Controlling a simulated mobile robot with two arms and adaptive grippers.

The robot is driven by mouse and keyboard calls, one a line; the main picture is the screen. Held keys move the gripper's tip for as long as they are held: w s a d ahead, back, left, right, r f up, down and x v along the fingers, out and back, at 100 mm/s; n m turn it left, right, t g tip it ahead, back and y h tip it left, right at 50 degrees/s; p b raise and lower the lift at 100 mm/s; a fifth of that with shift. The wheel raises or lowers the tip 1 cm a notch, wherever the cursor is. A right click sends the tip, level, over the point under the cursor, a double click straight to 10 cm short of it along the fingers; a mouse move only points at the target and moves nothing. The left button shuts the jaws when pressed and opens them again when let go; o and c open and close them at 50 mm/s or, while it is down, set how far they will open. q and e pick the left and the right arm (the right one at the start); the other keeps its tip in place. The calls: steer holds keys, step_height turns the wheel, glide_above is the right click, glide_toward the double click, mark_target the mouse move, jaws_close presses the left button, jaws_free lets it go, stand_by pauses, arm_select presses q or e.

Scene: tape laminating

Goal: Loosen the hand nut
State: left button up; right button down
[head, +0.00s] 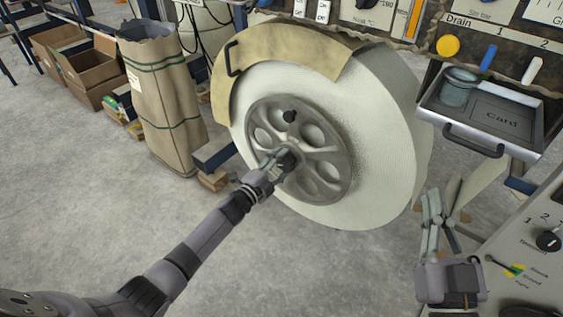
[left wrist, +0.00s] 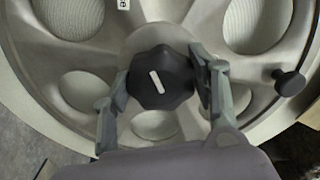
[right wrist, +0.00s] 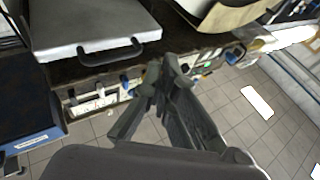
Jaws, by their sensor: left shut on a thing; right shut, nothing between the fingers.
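The black hand nut (left wrist: 160,78) is a lobed knob with a white bar on its face, at the centre of the grey spoked hub (head: 322,178). My left gripper (left wrist: 163,85) has one finger on each side of the nut and is shut on it. In the head view, the nut (head: 287,161) is partly covered by my left gripper (head: 277,164). My right gripper (head: 441,196) is shut and empty, in front of the machine at the right. The right wrist view shows its fingertips (right wrist: 166,72) together.
A large white tape roll (head: 385,150) surrounds the hub, under a tan cover with a black handle. A small black knob (left wrist: 288,81) sticks out of the hub. A drawer (head: 500,118) with a cup juts out above my right gripper. A tall paper sack (head: 162,90) stands left.

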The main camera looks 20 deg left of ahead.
arm_select(q)
steer(key=shift+n, duration=0.4)
arm_select(e)
steer(key=shift+w+f+g, duration=0.2)
steer(key=shift+f+g, duration=0.2)
steer(key=shift+f, duration=0.3)
arm_select(q)
steer(key=o, duration=1.2)
steer(key=shift+c, duration=0.2)
steer(key=v, duration=1.2)
